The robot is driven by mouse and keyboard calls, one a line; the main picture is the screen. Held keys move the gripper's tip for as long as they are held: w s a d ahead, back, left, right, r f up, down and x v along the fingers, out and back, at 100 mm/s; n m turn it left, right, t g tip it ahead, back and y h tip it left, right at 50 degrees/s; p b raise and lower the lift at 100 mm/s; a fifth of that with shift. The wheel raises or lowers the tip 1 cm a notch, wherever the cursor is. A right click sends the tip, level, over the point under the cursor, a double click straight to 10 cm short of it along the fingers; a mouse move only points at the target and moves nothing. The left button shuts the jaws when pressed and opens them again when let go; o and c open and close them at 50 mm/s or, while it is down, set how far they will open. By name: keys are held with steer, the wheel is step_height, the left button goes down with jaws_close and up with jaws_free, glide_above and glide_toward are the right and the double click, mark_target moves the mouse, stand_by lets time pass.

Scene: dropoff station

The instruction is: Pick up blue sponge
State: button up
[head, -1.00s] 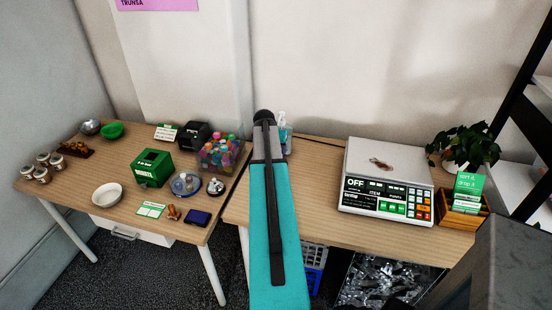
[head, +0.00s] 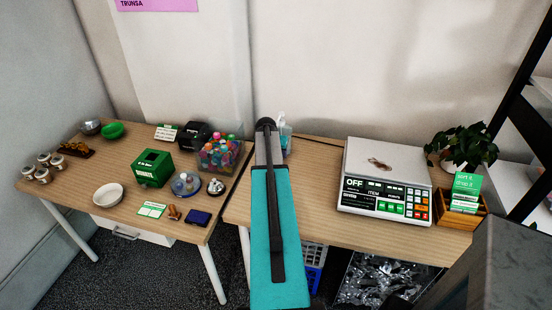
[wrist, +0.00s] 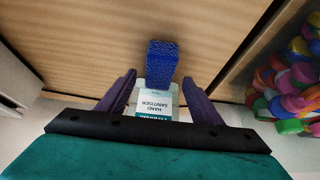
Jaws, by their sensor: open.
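The blue sponge (wrist: 160,62) shows in the wrist view as a dark blue, rough block on the wooden table (wrist: 80,60). It is hidden behind my arm in the head view. My gripper (wrist: 159,78) is open, with its two purple fingers apart on either side of the line to the sponge. I cannot tell whether the fingertips reach around it. Nothing is visibly held.
A hand sanitiser bottle (wrist: 158,98) shows between my fingers, close to the sponge; it also shows in the head view (head: 284,137). A clear box of colourful caps (head: 220,155) stands to the left. A scale (head: 387,178) stands to the right.

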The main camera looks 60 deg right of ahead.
steer(key=shift+p+x, duration=0.6)
steer(key=shift+x, duration=1.25)
steer(key=shift+s+a, duration=0.1)
steer(key=shift+s, duration=0.05)
steer(key=c, duration=1.1)
steer(key=shift+r+b, duration=0.65)
steer(key=shift+r, duration=0.4)
steer(key=shift+s+a+r+b, duration=0.15)
steer(key=shift+a+r+b, duration=0.2)
steer(key=shift+r, duration=0.3)
steer(key=s+a+b, duration=0.1)
steer(key=s+a, duration=0.1)
steer(key=a, duration=0.2)
steer(key=s+a+r+b, duration=0.1)
steer(key=s+a, duration=0.2)
steer(key=a, duration=0.1)
steer(key=s+a+b, duration=0.2)
steer(key=s+a, duration=0.1)
steer(key=a, duration=0.1)
steer(key=shift+s+a+r, duration=0.2)
steer(key=shift+a+r, duration=0.05)
steer(key=shift+a, duration=0.1)
